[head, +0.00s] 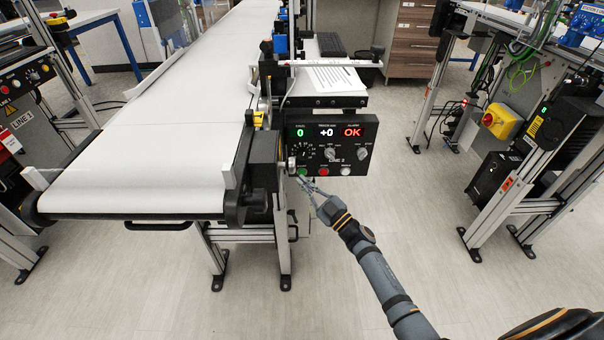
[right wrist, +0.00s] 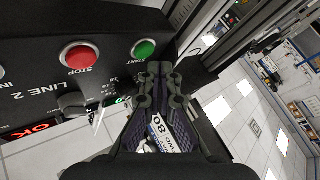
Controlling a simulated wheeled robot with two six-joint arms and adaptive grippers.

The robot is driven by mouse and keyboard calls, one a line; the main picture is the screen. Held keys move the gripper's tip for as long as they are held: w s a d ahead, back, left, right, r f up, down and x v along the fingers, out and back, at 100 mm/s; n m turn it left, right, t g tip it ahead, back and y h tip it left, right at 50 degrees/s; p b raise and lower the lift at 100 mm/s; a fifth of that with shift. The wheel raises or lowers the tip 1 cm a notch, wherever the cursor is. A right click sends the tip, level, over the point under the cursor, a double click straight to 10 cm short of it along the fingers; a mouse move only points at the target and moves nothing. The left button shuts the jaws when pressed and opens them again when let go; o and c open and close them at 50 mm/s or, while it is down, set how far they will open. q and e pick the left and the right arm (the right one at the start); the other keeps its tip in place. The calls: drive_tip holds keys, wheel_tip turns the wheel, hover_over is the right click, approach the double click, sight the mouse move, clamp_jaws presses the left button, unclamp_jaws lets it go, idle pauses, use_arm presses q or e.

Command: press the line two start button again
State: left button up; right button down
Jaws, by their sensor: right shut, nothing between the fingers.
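The line two control box (head: 375,150) is black and hangs at the end of the belt conveyor. Its green START button (head: 302,172) is at the lower left, beside a red STOP button (head: 323,172). In the right wrist view, the START button (right wrist: 145,49), the STOP button (right wrist: 80,55) and the LINE 2 lettering show upside down. My right gripper (head: 304,183) is shut and empty, its fingertips just below and in front of the START button. In the wrist view its tips (right wrist: 159,68) are close beside the button. I cannot tell if they touch. My left gripper is not in view.
The box's displays (head: 327,132) read 0, +0 and OK. The white conveyor belt (head: 150,150) is empty. A shelf (head: 325,101) with a paper sheet sits above the box. Another machine frame (head: 500,190) stands at the right, with open floor (head: 420,240) between.

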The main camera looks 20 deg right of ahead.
drive_tip(key=shift+w, duration=0.15)
idle(0.4)
drive_tip(key=shift+w+d, duration=0.15)
drive_tip(key=shift+w, duration=0.1)
